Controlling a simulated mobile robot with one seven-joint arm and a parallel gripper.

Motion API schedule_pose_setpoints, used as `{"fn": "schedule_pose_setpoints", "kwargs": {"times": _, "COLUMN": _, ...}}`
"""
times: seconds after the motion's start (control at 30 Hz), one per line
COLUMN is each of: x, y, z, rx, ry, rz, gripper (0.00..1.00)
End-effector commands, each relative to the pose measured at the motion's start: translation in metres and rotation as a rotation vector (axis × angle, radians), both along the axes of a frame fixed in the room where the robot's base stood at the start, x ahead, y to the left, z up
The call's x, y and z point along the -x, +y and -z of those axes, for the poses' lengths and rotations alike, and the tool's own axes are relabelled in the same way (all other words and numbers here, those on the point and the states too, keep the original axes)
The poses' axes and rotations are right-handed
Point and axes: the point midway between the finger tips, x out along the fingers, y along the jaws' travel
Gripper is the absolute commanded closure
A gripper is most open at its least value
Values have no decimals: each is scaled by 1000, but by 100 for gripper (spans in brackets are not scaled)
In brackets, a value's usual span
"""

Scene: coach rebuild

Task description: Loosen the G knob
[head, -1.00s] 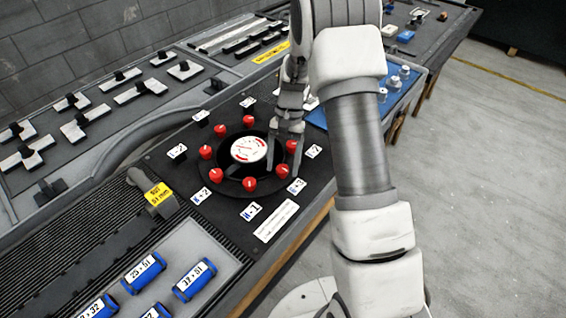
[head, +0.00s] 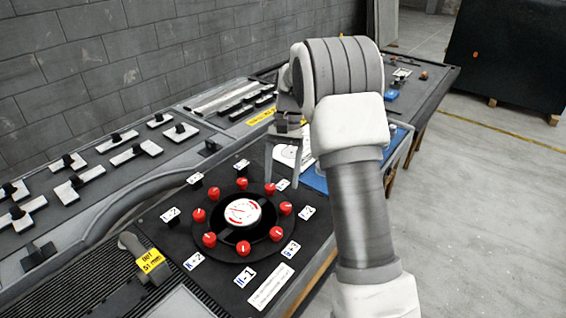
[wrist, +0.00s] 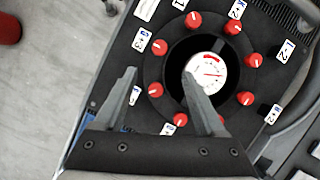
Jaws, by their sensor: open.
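A round black dial plate (head: 219,225) bears a ring of several red knobs around a white gauge (head: 242,212). A label (head: 291,250) that seems to read G+3 lies at its lower right, and the red knob beside it (head: 276,234) appears to be the G knob. In the wrist view this knob (wrist: 159,47) is at the upper left of the ring, next to the same label (wrist: 140,40). My gripper (head: 283,180) is open and empty, above the far right side of the ring. In the wrist view its fingertips (wrist: 160,74) are apart, below that knob; no contact shows.
Other red knobs (head: 243,248) stand close together with small white labels. A yellow-tagged grey handle (head: 132,243) is left of the dial. A blue panel (head: 315,178) lies behind my arm. Open floor (head: 470,200) is to the right.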

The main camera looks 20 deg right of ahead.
Motion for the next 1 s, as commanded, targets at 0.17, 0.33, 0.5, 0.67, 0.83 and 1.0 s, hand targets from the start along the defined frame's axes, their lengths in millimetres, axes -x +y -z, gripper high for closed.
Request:
{"fn": "schedule_pose_setpoints", "kwargs": {"times": 0.17, "x": -8, "y": -5, "z": -20, "rx": 1, "ry": -1, "rz": 0, "gripper": 28}}
{"fn": "schedule_pose_setpoints", "kwargs": {"times": 0.33, "x": -9, "y": -6, "z": -26, "rx": 0, "ry": 1, "rz": 1, "gripper": 28}}
{"fn": "schedule_pose_setpoints", "kwargs": {"times": 0.5, "x": -9, "y": -6, "z": -26, "rx": 0, "ry": 1, "rz": 1, "gripper": 28}}
{"fn": "schedule_pose_setpoints", "kwargs": {"times": 0.67, "x": -9, "y": -6, "z": -26, "rx": 0, "ry": 1, "rz": 1, "gripper": 28}}
{"fn": "schedule_pose_setpoints", "kwargs": {"times": 0.83, "x": -7, "y": -5, "z": -32, "rx": 1, "ry": -11, "rz": -4, "gripper": 28}}
{"fn": "schedule_pose_setpoints", "kwargs": {"times": 1.0, "x": 7, "y": -1, "z": -58, "rx": 8, "ry": -76, "rz": -32, "gripper": 28}}
